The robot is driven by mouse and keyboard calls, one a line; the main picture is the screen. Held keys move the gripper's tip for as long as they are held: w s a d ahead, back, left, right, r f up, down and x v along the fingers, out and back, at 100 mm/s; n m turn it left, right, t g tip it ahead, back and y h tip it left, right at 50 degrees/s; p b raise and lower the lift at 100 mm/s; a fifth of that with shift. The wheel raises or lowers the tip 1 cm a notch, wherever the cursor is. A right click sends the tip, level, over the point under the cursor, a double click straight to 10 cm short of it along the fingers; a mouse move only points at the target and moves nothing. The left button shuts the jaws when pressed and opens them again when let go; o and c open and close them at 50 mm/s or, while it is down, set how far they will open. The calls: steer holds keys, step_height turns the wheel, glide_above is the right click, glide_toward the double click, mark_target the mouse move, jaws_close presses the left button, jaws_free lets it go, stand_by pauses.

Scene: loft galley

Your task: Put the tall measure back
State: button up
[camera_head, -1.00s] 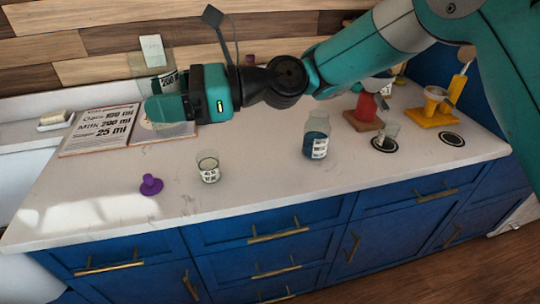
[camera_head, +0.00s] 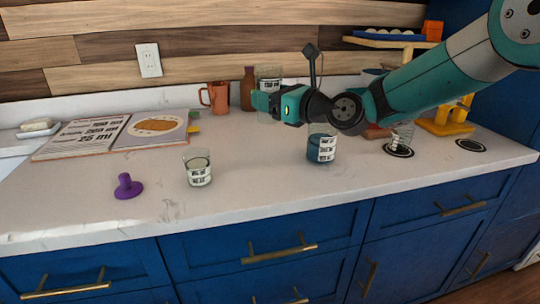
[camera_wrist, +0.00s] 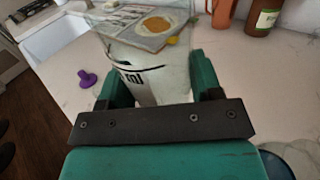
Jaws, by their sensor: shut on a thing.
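My gripper (camera_head: 264,102) is shut on the tall measure (camera_head: 268,76), a clear glass with dark markings, held upright above the counter. In the wrist view, the measure (camera_wrist: 150,72) stands between the fingers of my gripper (camera_wrist: 160,88), and the cookbook shows through it. A small clear measure with pale contents (camera_head: 198,170) stands at the counter front. A measure with dark blue contents (camera_head: 321,148) stands below and right of my gripper. Another small clear measure (camera_head: 401,136) stands tilted-looking at a black ring mark (camera_head: 398,152). A second ring mark (camera_head: 470,145) is bare.
An open recipe book (camera_head: 95,136) lies at the left, with a purple knobbed object (camera_head: 127,187) in front. An orange mug (camera_head: 216,97) and brown bottle (camera_head: 248,90) stand at the back. A yellow stand (camera_head: 443,124) is at the right.

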step_height(320, 180, down, 12)
steer(key=shift+f+b, duration=0.15)
steer(key=shift+b, duration=0.6)
steer(key=shift+f, duration=0.15)
steer(key=o, duration=1.1)
steer(key=shift+c, duration=0.2)
